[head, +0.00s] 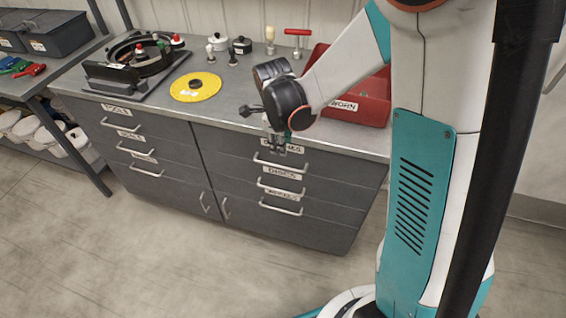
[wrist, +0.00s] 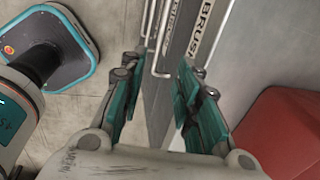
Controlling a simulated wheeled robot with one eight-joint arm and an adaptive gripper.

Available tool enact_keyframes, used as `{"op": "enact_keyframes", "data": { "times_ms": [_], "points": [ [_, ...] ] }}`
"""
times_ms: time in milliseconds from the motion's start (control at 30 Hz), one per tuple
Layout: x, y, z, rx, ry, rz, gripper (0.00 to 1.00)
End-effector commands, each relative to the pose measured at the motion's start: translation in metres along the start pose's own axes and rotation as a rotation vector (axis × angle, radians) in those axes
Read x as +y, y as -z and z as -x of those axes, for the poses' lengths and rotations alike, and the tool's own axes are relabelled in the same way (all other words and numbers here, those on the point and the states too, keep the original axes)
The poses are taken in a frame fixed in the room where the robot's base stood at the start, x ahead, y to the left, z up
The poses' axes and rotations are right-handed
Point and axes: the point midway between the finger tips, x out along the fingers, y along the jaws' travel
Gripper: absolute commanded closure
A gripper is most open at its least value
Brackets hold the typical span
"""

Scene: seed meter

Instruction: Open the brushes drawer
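The brushes drawer (head: 318,167) is the top drawer of the right cabinet block and looks closed. Its pale bar handle (head: 282,167) runs across the front. My gripper (head: 279,147) hangs in front of that drawer, just above the handle, and covers part of its label. The wrist view shows the brushes label (wrist: 207,28) beyond the fingers. In that view my gripper (wrist: 158,98) has its two teal fingers spread apart, with nothing held between them. Pale handle bars show beyond the fingers. I cannot tell whether a finger touches the handle.
Discs and wheels drawers lie below, with another drawer stack to the left. A red case (head: 352,100), a yellow disc (head: 195,87) and a round machine (head: 137,55) stand on the worktop. The floor (head: 130,245) in front is clear.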

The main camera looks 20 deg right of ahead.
Motion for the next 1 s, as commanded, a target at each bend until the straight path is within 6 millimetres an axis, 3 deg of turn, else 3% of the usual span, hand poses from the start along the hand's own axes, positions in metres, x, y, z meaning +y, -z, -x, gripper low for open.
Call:
{"op": "enact_keyframes", "data": {
  "times_ms": [600, 800, 1000],
  "points": [
    [0.0, 0.0, -0.112, -0.001, 0.001, 0.003, 0.7],
    [0.0, 0.0, -0.128, -0.001, 0.001, 0.002, 0.7],
    [0.0, 0.0, -0.13, -0.001, 0.001, 0.003, 0.7]
  ]
}}
